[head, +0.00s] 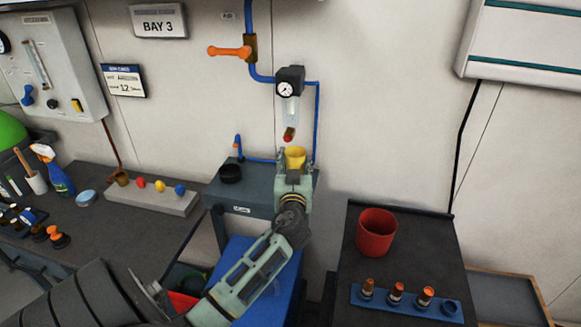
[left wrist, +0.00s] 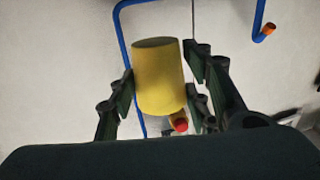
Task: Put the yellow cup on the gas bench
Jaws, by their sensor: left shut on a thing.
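The yellow cup (head: 295,155) is between the fingers of my left gripper (head: 294,168), over the back right part of a small dark grey bench (head: 243,203). The bench's front label is too small to read, so I cannot tell if this is the gas bench. In the left wrist view the cup (left wrist: 159,78) sits between the two fingers of my left gripper (left wrist: 160,85), which are shut on it. My gripper hides the cup's base in the head view, so I cannot tell if it touches the bench. My right gripper is not in view.
A regulator with a gauge (head: 287,90) and a red-tipped fitting (head: 289,134) hangs above the cup. Blue pipe (head: 317,125) runs behind. A red bucket (head: 377,232) stands on the right-hand table (head: 420,250).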

